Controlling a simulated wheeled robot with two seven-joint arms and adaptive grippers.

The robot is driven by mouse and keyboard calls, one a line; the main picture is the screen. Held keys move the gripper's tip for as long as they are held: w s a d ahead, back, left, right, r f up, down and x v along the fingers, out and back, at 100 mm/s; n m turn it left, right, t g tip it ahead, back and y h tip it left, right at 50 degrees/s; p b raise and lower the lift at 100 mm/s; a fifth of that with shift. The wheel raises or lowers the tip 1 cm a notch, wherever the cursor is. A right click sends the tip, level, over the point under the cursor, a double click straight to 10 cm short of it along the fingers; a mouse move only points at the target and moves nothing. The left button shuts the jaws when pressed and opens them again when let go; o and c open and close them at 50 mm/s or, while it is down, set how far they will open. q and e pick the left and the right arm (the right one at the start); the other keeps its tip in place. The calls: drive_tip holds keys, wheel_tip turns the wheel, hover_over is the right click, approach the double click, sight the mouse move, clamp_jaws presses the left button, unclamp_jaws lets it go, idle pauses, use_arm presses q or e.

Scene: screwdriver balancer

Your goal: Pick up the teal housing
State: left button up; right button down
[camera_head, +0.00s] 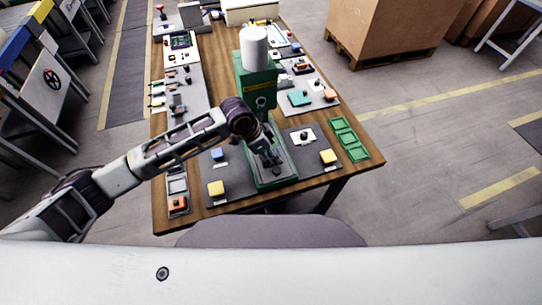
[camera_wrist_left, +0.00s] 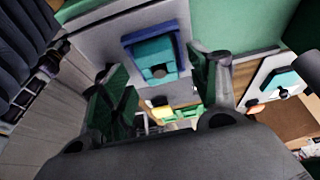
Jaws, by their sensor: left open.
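A teal housing (camera_wrist_left: 158,72) with a dark round hole sits in a blue holder (camera_wrist_left: 128,42) on a grey surface in the left wrist view. It lies beyond and between the fingers of my left gripper (camera_wrist_left: 160,78), which is open, empty and apart from it. In the head view my left gripper (camera_head: 271,158) is over the bed of the green press (camera_head: 256,90), at the table's near side. The gripper and wrist hide most of what is beneath them there. Another teal piece (camera_head: 300,98) lies on a grey board at the right. My right gripper is not in view.
Yellow buttons (camera_head: 216,188) and (camera_head: 328,156) flank the press bed on grey mats. Green trays (camera_head: 357,152) stand at the table's right edge. A small blue piece (camera_head: 218,154) lies on the left mat. The press column rises just behind my left gripper.

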use_arm(q)
drive_tip(key=c, duration=1.2)
drive_tip(key=shift+r, duration=0.2)
drive_tip(key=shift+r+b, duration=0.4)
drive_tip(key=shift+r, duration=4.45)
drive_tip(key=shift+s+f, duration=0.1)
drive_tip(key=shift+s, duration=0.05)
